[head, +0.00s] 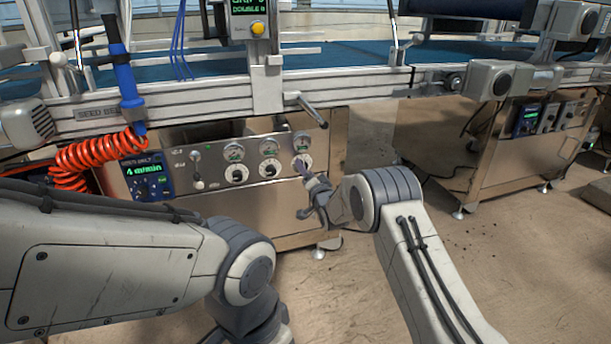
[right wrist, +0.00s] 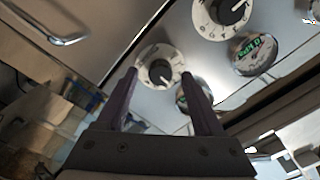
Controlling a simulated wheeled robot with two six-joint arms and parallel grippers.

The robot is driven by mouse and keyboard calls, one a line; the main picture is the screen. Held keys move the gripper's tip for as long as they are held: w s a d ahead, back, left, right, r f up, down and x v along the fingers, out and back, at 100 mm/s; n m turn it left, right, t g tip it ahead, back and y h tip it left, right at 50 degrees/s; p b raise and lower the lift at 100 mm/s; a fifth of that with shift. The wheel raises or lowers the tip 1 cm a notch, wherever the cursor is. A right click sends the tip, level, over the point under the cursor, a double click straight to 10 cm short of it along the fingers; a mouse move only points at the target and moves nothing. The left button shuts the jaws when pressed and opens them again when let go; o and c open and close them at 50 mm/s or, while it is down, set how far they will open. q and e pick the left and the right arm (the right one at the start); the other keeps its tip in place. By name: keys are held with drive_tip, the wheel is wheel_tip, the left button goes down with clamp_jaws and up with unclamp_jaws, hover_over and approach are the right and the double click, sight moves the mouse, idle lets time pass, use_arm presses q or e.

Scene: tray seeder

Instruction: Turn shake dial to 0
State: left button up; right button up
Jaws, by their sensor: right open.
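The machine's front panel carries three white-faced dials with black knobs in a row: a left dial (head: 236,173), a middle dial (head: 269,169) and a right dial (head: 301,163). Their labels are too small to read, so I cannot tell which is the shake dial. My right gripper (head: 305,172) is open in front of the right dial. In the right wrist view my right gripper (right wrist: 162,92) has one finger to each side of that dial's knob (right wrist: 159,73), with nothing held. I cannot tell whether the fingers touch it. My left gripper is out of view.
A small green display (head: 234,152) sits above each dial. A blue speed unit (head: 148,176) reading 4 m/min and a red coiled hose (head: 92,157) are left of the dials. A lever handle (head: 313,110) projects above the right dial. A second machine (head: 500,150) stands at right.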

drive_tip(key=shift+w+a, duration=0.15)
drive_tip(key=shift+w, duration=0.25)
clamp_jaws()
drive_tip(key=shift+n, duration=0.3)
drive_tip(key=n+p, duration=0.2)
drive_tip(key=n, duration=1.5)
drive_tip(key=shift+r, duration=0.1)
drive_tip(key=shift+n, duration=0.3)
